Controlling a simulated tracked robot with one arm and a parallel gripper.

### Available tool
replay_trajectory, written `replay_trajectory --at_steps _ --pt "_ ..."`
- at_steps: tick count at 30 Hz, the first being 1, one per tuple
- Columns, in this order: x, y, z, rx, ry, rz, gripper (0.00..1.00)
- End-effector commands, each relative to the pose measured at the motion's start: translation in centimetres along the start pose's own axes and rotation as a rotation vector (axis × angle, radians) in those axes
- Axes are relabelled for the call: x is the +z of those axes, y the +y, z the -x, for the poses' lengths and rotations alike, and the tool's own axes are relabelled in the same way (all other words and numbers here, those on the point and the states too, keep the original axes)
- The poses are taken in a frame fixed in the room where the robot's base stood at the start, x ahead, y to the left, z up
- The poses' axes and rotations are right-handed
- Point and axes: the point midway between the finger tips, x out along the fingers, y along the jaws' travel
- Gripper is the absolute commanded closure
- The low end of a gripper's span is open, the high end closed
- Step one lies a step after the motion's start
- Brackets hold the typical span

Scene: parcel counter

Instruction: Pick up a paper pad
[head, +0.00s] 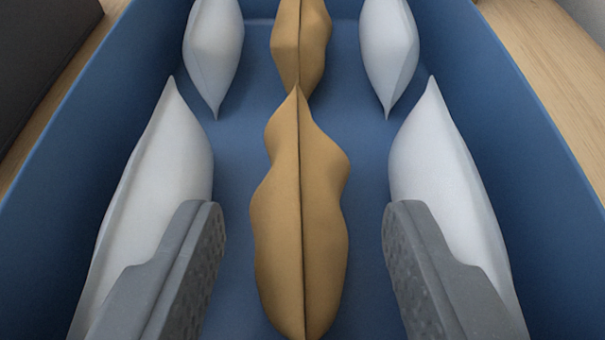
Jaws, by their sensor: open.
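A brown paper pad (300,220) with a pinched, wavy outline and a seam along its middle stands on edge in a blue bin (235,170). A second brown pad (300,40) is behind it, partly cut off by the top of the picture. The near pad's pointed far end meets or overlaps the second one; I cannot tell if they touch. My gripper (305,225) is open, with one grey finger on each side of the near brown pad. There is a gap between each finger and the pad. Nothing is held.
White pillow-shaped pieces stand left (165,180) and right (440,170) of the near pad, partly hidden by my fingers. Two more white ones (214,45) (389,45) are farther back. The bin's walls rise on both sides, with a wooden surface (545,60) outside.

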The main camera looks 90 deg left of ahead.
Motion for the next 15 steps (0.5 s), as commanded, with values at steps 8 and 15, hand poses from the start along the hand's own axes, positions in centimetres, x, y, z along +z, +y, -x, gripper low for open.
replay_trajectory --at_steps 8,15 --pt "-0.1 -0.1 -3.2 -0.002 0.002 0.000 0.55" --pt "-0.1 0.0 -3.2 -0.001 0.001 0.001 0.69"
